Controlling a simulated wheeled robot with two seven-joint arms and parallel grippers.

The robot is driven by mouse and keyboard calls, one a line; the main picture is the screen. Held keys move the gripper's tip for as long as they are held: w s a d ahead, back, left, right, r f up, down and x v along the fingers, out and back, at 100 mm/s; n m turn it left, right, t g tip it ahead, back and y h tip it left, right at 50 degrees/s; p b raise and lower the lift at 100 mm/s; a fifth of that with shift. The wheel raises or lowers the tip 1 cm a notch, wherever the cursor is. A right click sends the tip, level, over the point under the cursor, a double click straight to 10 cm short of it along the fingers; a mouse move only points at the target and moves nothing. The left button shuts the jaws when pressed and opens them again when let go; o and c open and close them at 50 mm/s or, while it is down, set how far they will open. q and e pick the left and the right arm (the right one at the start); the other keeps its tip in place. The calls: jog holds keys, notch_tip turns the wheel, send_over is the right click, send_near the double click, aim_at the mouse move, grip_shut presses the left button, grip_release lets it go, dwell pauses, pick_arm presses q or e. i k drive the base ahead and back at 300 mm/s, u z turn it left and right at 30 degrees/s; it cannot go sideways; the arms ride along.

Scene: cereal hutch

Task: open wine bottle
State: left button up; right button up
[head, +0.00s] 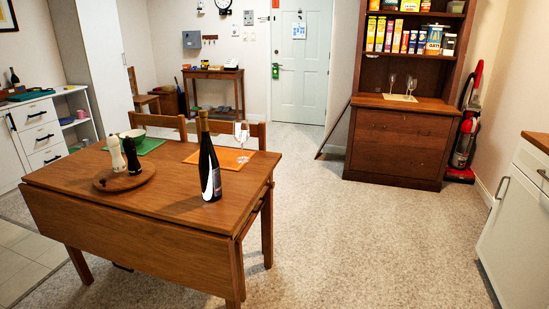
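A dark wine bottle (209,165) with a white label stands upright on the wooden drop-leaf table (160,206), near its right front corner. No corkscrew can be made out. Neither of my grippers is in the head view.
On the table are a round wooden board (143,180) with two mills, a green mat (147,144), an orange mat (226,158) and a wine glass (241,138). A hutch (402,140) and red vacuum (466,135) stand behind. Carpet (380,240) right of the table is clear.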

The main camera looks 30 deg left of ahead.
aim_at(209, 172)
jog(key=u, duration=0.35)
jog(key=i, duration=1.25)
jog(key=u, duration=0.9)
